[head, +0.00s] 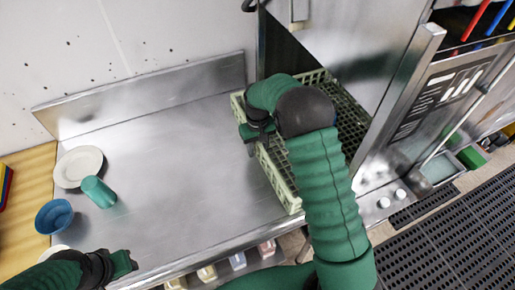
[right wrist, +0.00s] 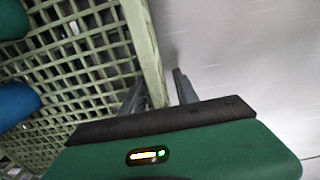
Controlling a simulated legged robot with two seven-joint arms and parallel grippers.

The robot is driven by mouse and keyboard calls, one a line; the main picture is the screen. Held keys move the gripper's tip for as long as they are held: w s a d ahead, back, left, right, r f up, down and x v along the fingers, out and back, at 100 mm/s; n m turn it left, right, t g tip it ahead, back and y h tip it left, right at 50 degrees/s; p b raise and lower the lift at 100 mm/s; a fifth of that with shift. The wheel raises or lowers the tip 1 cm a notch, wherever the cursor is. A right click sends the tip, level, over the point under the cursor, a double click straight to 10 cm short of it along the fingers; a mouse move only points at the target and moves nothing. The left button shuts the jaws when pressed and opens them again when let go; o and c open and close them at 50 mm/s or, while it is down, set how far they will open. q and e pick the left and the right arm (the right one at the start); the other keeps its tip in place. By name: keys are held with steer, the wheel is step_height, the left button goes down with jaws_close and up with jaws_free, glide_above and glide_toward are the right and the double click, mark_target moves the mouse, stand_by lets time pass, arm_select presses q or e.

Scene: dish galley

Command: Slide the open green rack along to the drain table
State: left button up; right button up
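The pale green open rack (head: 283,182) has lattice walls and floor. It lies at the right end of the steel drain table (head: 190,190), its right part reaching into the dish machine (head: 350,40). My right gripper (head: 257,137) is at the rack's left wall, and my arm hides much of the rack. In the right wrist view the two fingers (right wrist: 160,92) straddle the rack wall (right wrist: 145,50), with a gap showing beside the right finger. My left gripper (head: 128,262) is low at the table's front left, away from the rack; its finger gap is unclear.
A white plate (head: 78,167), a teal cup (head: 98,191) and a blue bowl (head: 54,216) sit at the table's left end. The table middle is clear. Blue (right wrist: 18,102) and teal (right wrist: 12,20) rounded items show over the rack lattice. A backsplash (head: 150,95) borders the back.

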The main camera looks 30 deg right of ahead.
steer(key=shift+f, duration=0.25)
steer(key=shift+c, duration=0.2)
jaws_close()
stand_by(1.1)
